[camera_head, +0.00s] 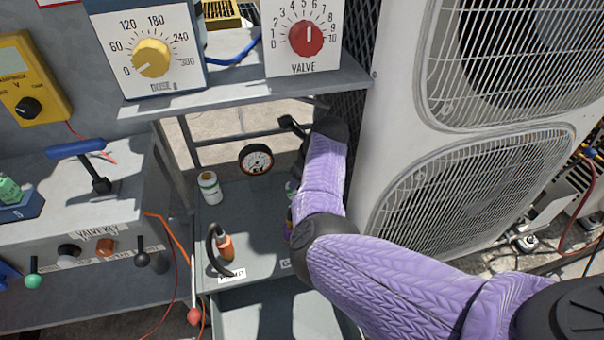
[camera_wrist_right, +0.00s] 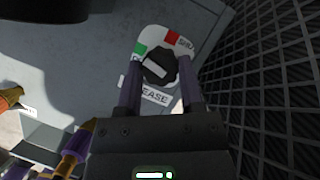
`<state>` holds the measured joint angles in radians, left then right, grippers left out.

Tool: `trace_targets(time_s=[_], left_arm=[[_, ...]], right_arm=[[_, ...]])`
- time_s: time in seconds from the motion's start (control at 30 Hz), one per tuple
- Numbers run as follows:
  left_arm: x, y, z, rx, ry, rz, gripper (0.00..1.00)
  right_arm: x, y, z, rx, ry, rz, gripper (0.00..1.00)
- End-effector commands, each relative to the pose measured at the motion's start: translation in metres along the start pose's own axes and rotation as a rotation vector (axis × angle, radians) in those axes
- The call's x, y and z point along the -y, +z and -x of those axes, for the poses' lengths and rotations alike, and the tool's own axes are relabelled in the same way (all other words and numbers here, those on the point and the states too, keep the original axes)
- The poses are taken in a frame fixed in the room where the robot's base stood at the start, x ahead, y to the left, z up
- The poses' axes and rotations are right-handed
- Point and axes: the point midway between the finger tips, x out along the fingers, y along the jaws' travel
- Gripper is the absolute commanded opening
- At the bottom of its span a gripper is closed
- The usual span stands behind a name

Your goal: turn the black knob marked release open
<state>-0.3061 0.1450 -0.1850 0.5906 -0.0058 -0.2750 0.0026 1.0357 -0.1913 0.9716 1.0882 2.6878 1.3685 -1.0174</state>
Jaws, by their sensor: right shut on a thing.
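The black knob (camera_wrist_right: 160,66) shows in the right wrist view, on a white plate with a green patch at left and a red patch at right. A label below it, partly covered, ends in "EASE". My right gripper (camera_wrist_right: 159,78) is shut on the knob, one finger on each side. A pale bar crosses the knob's face, tilted; I cannot tell which mark it points to. In the head view my purple right arm reaches under the shelf and hides the knob. My left gripper is not in view.
A shelf (camera_head: 240,98) with a yellow dial (camera_head: 151,58) and a red VALVE dial (camera_head: 306,38) stands above. A condenser unit (camera_head: 395,100) is close on the right. A round gauge (camera_head: 256,160), a white can (camera_head: 209,188) and an orange-handled tool (camera_head: 225,245) are left of my arm.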

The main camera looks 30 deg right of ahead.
Motion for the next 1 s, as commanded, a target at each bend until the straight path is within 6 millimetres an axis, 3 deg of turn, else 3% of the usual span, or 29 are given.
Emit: trace_targets(time_s=[0.4, 0.93, 0.97, 1.0], left_arm=[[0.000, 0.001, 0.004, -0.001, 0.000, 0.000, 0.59], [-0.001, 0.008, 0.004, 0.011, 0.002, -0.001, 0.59], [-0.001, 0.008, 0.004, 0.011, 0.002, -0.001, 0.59], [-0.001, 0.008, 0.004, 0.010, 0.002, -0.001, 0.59]], right_arm=[[0.001, 0.000, 0.000, 0.000, 0.063, 0.151, 0.00], [0.001, 0.000, 0.000, -0.001, 0.070, 0.169, 0.00], [0.001, 0.000, 0.000, -0.001, 0.070, 0.169, 0.52], [0.001, 0.000, 0.000, -0.001, 0.070, 0.169, 0.61]])
